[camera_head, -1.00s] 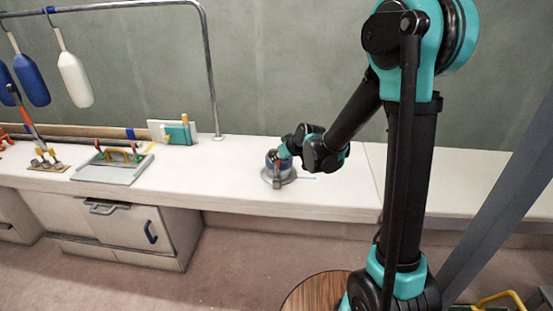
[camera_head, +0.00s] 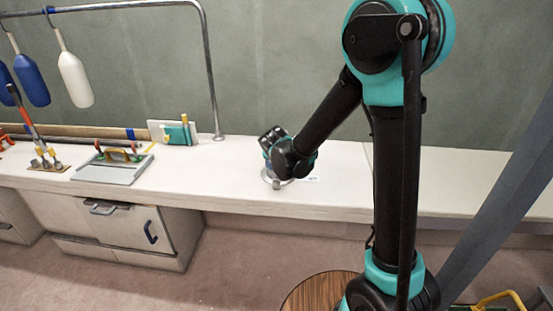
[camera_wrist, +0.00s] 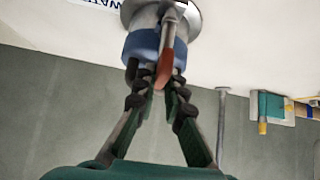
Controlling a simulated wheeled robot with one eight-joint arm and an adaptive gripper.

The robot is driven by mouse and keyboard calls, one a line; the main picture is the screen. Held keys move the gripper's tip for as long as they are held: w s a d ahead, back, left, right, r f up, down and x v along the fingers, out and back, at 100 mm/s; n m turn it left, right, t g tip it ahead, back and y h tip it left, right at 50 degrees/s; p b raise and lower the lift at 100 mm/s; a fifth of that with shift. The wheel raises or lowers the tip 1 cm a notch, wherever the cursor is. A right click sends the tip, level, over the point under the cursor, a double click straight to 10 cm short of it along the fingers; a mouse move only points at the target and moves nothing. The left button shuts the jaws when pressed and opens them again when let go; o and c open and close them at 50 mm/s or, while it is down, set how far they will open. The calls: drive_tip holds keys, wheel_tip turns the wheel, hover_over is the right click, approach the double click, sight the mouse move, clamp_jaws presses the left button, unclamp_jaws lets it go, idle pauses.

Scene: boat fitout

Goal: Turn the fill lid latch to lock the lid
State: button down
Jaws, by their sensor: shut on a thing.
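The fill fitting has a round metal flange (camera_wrist: 193,20) on the white counter, with a blue lid (camera_wrist: 145,43) on its body. A red-orange latch lever (camera_wrist: 166,65) lies along the lid's side in the wrist view. My gripper (camera_wrist: 160,80) is shut on the lever's end, its dark fingers close together on either side of it. In the head view my wrist and arm hide most of the fitting; part of the metal flange (camera_head: 270,181) shows below them. The fingers are hidden there.
A metal rail (camera_head: 210,70) rises behind, with hanging fenders (camera_head: 73,78). The counter right of the fitting is clear.

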drive_tip(key=shift+f, duration=0.1)
idle(0.4)
drive_tip(key=c, duration=1.6)
unclamp_jaws()
drive_tip(key=v, duration=1.2)
drive_tip(key=s+d+f+g+h, duration=0.1)
drive_tip(key=s+d+f, duration=0.25)
drive_tip(key=d, duration=0.55)
drive_tip(key=s+d+f+g, duration=0.2)
drive_tip(key=s+d+f, duration=0.15)
drive_tip(key=d, duration=0.55)
drive_tip(key=s+d+f+g, duration=0.1)
drive_tip(key=s+d+f, duration=0.4)
drive_tip(key=s, duration=0.6)
drive_tip(key=d, duration=0.2)
drive_tip(key=shift+s+d+m+g+y, duration=0.3)
drive_tip(key=shift+s+d+g, duration=0.05)
drive_tip(key=shift+s+g, duration=0.05)
